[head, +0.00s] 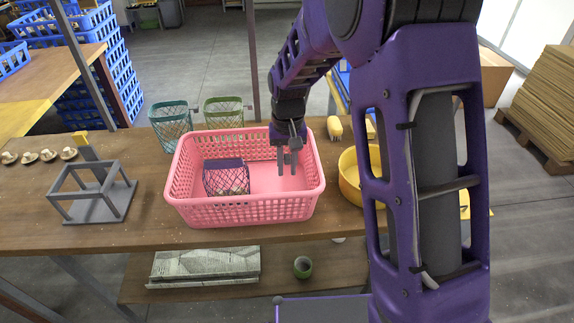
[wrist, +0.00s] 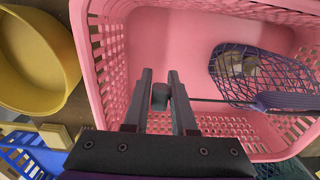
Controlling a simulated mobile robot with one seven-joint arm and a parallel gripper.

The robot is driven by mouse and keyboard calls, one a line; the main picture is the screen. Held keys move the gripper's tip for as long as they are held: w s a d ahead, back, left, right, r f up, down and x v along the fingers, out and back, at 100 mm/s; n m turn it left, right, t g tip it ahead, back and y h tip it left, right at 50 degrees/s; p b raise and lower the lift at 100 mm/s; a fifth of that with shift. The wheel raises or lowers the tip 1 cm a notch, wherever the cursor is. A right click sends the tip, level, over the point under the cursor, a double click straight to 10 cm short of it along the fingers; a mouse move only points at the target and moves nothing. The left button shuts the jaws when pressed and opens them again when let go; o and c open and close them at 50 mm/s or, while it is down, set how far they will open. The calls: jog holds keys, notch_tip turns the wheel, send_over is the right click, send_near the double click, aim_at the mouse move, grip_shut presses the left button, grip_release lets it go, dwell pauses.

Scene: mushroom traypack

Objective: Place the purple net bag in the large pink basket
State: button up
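The purple net bag (head: 227,178) lies inside the large pink basket (head: 240,209), in its left half, with pale contents showing through the mesh. In the wrist view the net bag (wrist: 238,75) is at the right of the pink basket (wrist: 180,30), its solid purple part toward the right edge. My gripper (head: 287,172) points down inside the right part of the basket, apart from the bag. In the wrist view my gripper (wrist: 159,76) has its two fingers spread with a gap between them. A dark rounded piece shows between the fingers; I cannot tell what it is.
A yellow round bowl (head: 350,178) stands just right of the basket. Teal (head: 170,122) and green (head: 223,112) wire baskets stand behind it. A grey frame stand (head: 96,200) and several mushrooms (head: 48,155) are on the left. The tabletop (head: 150,225) is clear in front.

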jog(key=shift+o, duration=1.4)
jog(key=shift+r, duration=0.15)
notch_tip(320, 180, up, 12)
jog(key=shift+p, duration=1.1)
